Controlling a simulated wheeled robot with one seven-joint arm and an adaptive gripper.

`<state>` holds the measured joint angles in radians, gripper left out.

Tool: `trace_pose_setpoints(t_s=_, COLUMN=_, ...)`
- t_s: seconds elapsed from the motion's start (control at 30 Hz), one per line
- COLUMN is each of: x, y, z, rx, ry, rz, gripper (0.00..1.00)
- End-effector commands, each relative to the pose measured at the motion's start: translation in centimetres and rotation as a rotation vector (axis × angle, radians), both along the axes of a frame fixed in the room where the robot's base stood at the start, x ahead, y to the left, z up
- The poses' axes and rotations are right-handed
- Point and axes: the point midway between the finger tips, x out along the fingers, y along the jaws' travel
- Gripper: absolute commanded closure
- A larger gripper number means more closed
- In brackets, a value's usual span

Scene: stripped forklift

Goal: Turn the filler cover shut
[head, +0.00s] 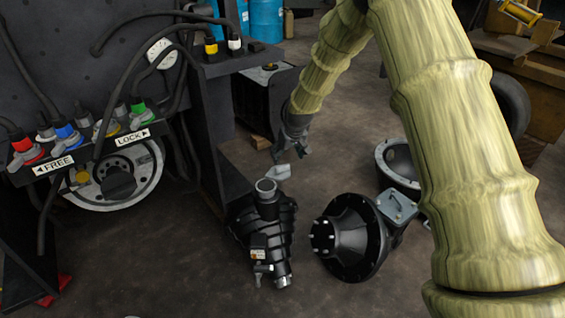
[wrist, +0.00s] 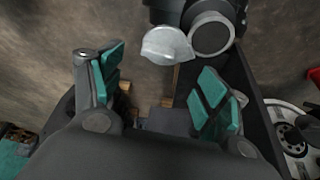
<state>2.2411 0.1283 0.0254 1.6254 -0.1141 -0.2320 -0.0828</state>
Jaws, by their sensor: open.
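The filler cover (head: 279,172) is a light grey cap beside the round mouth of the filler neck (head: 265,187), on top of a black ribbed housing (head: 264,228). It stands swung off to one side, so the mouth is uncovered. In the wrist view the cover (wrist: 167,46) is near the top centre, left of the round neck (wrist: 210,36). My gripper (head: 291,151) is just above the cover in the head picture. In the wrist view my gripper (wrist: 158,84) has its teal-padded fingers wide apart, with nothing between them. The cover appears beyond the fingertips, apart from them.
A black flanged bell housing (head: 350,240) lies on the floor to the right, with another round casting (head: 398,163) behind it. At left, a dark machine panel carries coloured hose couplings and a FREE/LOCK label (head: 131,137). The floor at the front is mostly clear.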

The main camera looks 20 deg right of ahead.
Motion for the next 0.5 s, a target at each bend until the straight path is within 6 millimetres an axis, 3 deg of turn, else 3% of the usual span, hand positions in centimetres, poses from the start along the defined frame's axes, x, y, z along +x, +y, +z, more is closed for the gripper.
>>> trace_pose_setpoints(t_s=0.17, x=0.9, y=-0.1, z=0.1, rx=-0.001, ry=-0.004, rz=0.001, gripper=0.25)
trace_pose_setpoints(t_s=0.5, x=2.8, y=0.1, z=-4.8, rx=-0.002, ry=-0.003, rz=0.001, gripper=0.25)
